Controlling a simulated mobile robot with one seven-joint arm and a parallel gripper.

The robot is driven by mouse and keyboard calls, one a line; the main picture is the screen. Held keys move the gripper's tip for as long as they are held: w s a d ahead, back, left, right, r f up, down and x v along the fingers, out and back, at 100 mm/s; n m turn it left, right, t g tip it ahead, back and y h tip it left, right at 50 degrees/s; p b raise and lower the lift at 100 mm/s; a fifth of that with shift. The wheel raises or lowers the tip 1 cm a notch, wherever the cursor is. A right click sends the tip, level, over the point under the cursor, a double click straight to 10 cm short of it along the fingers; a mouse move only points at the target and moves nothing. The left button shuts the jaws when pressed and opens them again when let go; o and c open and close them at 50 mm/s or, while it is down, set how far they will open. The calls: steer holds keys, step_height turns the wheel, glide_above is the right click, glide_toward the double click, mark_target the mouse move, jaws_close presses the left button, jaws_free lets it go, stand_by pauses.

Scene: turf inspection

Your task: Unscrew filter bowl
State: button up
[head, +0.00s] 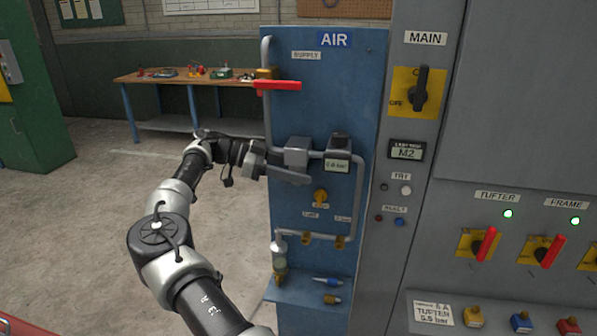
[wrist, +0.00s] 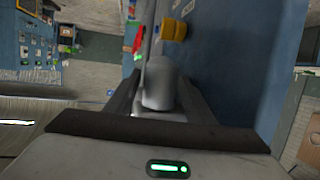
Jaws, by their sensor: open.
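The grey filter housing (head: 297,148) sits in the pipe run on the blue AIR panel (head: 325,95). My gripper (head: 288,172) is just below and to the left of the housing, coming in from the left. In the wrist view, a rounded grey body that looks like the filter bowl (wrist: 160,85) stands between the two dark fingers of my gripper (wrist: 157,100). The jaws are open around it; I cannot tell whether either finger touches it. In the head view, the bowl is hidden by my gripper.
A red valve handle (head: 278,85) juts out above. A pressure gauge unit (head: 338,160) is right of the housing. A blue shelf (head: 310,292) holds small fittings. The floor at left is clear.

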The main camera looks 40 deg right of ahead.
steer(key=shift+f, duration=0.1)
step_height(320, 180, down, 3)
steer(key=b, duration=0.3)
steer(key=shift+f+b, duration=0.1)
steer(key=shift+b, duration=0.45)
